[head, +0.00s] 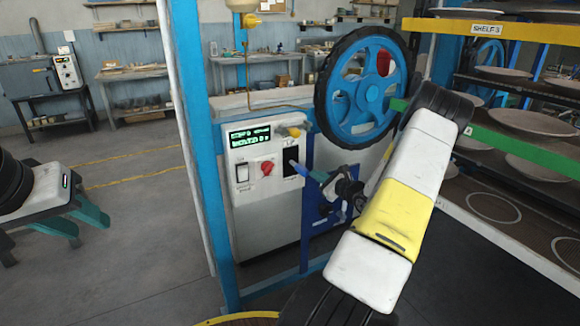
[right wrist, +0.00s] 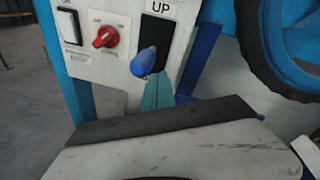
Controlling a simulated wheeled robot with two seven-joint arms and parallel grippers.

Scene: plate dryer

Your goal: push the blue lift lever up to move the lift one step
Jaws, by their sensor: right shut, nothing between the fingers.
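The blue lift lever (right wrist: 143,62) sticks out from a black slot plate marked UP (right wrist: 157,28) in the right wrist view. In the head view the lever (head: 299,168) is small, on the front of the white control box (head: 262,215). My right gripper (right wrist: 158,88) is shut and empty, its teal fingertips just below and slightly right of the lever's knob. I cannot tell whether they touch it. In the head view the right fingertips (head: 318,175) are near the lever, and my arm hides part of the hand. My left gripper (head: 76,230) is open and empty at the far left.
A red knob (right wrist: 105,37) and a rocker switch (right wrist: 69,26) sit left of the lever. A large blue handwheel (head: 365,88) stands behind to the right. Shelves with plates (head: 545,122) fill the right side. A blue post (head: 192,120) stands left of the box.

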